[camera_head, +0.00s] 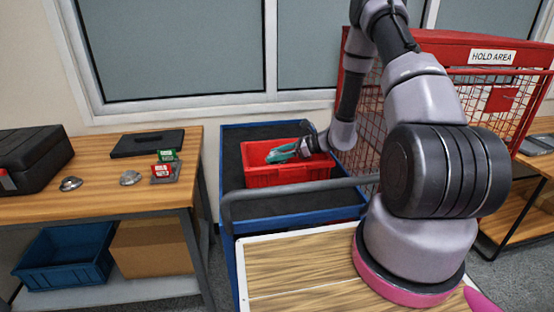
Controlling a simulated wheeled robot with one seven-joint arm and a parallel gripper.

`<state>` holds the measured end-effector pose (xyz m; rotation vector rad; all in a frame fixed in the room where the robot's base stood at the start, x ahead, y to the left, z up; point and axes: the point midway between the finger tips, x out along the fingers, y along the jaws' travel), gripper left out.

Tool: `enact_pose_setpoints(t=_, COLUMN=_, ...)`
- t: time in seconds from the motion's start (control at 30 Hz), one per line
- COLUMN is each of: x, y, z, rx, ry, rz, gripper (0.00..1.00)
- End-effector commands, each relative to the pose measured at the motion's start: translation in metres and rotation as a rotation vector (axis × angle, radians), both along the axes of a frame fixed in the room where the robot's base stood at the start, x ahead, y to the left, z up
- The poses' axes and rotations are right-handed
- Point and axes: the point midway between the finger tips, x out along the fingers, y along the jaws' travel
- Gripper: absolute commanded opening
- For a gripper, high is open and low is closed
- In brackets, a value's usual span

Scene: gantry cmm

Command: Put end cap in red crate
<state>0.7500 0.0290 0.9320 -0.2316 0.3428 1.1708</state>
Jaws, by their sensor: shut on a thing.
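The red crate (290,175) stands on the dark top of a blue-edged cart. My gripper (278,155) reaches down over the crate from the right, its end at the crate's opening. A teal shape shows at the gripper's end, within the crate's outline. I cannot tell how much of it is finger and how much is a held part. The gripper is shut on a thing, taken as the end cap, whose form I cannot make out. Whether it touches the crate floor is hidden.
A wooden table (100,210) at left bears a black case (30,165), two silver domed pieces (70,184) and (130,178), a black flat tray (147,143), and small red and green boxes. A red mesh cage (470,85) marked HOLD AREA stands behind my arm.

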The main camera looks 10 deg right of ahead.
Motion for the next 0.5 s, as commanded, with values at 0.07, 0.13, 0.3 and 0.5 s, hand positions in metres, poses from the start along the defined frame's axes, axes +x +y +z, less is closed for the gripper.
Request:
enact_pose_setpoints(t=0.07, x=0.0, y=0.0, z=-0.013, rx=0.001, ry=0.003, rz=-0.001, gripper=0.0)
enact_pose_setpoints(t=0.13, x=0.0, y=0.0, z=-0.016, rx=0.001, ry=0.0, rz=-0.001, gripper=0.0)
enact_pose_setpoints(t=0.3, x=0.0, y=0.0, z=-0.016, rx=0.001, ry=-0.001, rz=-0.001, gripper=0.0)
enact_pose_setpoints(t=0.5, x=0.0, y=0.0, z=-0.021, rx=0.0, ry=0.001, rz=-0.001, gripper=0.0)
